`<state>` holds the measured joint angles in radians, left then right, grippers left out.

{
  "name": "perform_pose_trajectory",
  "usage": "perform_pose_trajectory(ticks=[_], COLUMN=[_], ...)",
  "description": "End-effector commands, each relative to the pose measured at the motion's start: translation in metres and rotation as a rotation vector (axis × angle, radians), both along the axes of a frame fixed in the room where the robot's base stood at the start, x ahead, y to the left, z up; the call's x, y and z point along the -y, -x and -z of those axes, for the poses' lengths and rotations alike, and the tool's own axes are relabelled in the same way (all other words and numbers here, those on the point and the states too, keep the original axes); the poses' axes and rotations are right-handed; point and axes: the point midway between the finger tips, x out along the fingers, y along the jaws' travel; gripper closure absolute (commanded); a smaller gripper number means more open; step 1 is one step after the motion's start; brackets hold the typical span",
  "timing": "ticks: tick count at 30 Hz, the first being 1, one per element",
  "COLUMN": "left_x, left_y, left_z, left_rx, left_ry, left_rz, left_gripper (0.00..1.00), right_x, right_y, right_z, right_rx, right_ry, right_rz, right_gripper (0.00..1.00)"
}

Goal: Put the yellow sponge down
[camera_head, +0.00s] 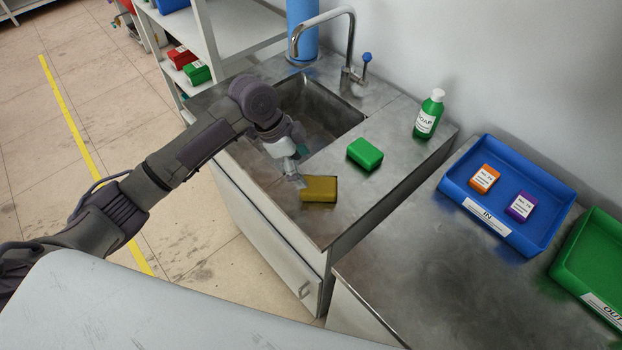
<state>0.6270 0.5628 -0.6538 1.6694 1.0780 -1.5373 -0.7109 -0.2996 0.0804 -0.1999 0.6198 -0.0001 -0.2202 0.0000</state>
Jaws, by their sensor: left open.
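The yellow sponge (321,189) rests on the metal counter of the sink unit, near its front edge and in front of the basin. My left gripper (298,182) is at the sponge's left end, with its jaws open. I cannot tell whether a finger still touches the sponge. My left arm reaches in from the left over the front of the sink unit. My right gripper does not show.
A green sponge (365,154) and a green soap bottle (429,113) stand on the counter. The sink basin (318,113) has a tall tap (351,40). At right are a blue IN tray (461,190) with two labelled boxes and a green OUT tray (580,255).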

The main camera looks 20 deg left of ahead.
Motion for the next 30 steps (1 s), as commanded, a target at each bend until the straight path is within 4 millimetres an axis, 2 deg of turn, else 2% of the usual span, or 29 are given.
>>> perform_pose_trajectory(ticks=[6, 12, 25, 28, 30], left_x=[-0.011, -0.013, -0.011, -0.004, 0.005], left_y=[0.002, 0.003, 0.004, 0.013, 0.027], left_z=[-0.025, -0.03, -0.028, -0.018, -0.003], left_rx=[0.0, -0.001, -0.002, -0.008, -0.014], left_ry=[0.0, -0.001, 0.0, 0.003, 0.007], left_rz=[0.0, 0.0, 0.0, -0.014, -0.043], left_gripper=[0.14, 0.14, 0.14, 0.14, 0.14], right_x=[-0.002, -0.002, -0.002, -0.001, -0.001], right_y=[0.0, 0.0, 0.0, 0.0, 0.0], right_z=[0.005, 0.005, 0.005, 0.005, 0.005], right_rx=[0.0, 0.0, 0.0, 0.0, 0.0], right_ry=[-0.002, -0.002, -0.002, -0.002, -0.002], right_rz=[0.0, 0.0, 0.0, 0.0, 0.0], right_gripper=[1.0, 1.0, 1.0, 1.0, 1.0])
